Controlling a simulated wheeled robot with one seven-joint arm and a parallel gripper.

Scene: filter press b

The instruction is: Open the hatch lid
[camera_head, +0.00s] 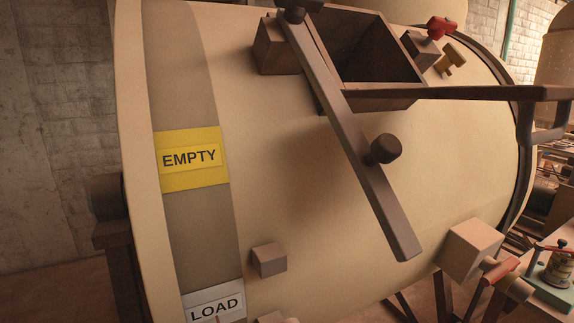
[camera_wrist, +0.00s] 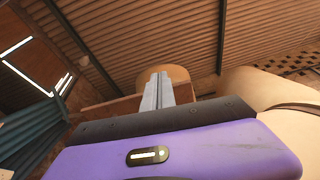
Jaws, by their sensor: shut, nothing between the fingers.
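The hatch (camera_head: 395,98) is a brown rectangular frame on top of a large cream drum (camera_head: 330,190). Its inner walls show in the head view, so its mouth looks uncovered there. A long dark slab with a round knob (camera_head: 384,149) slants from beside the frame down over the drum's side. It may be the hatch lid seen nearly edge-on, but I cannot tell for sure. My gripper (camera_wrist: 158,90) shows only in the wrist view, with its grey fingers together and empty. A brown edge (camera_wrist: 112,108) lies behind the fingers; I cannot tell whether they touch it.
A dark bar (camera_head: 470,93) runs right from the frame. A red handle (camera_head: 441,27) and a yellow knob (camera_head: 452,58) stand behind the hatch. The drum bears EMPTY (camera_head: 190,158) and LOAD (camera_head: 215,305) labels. A cream block (camera_head: 470,248) juts out at lower right.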

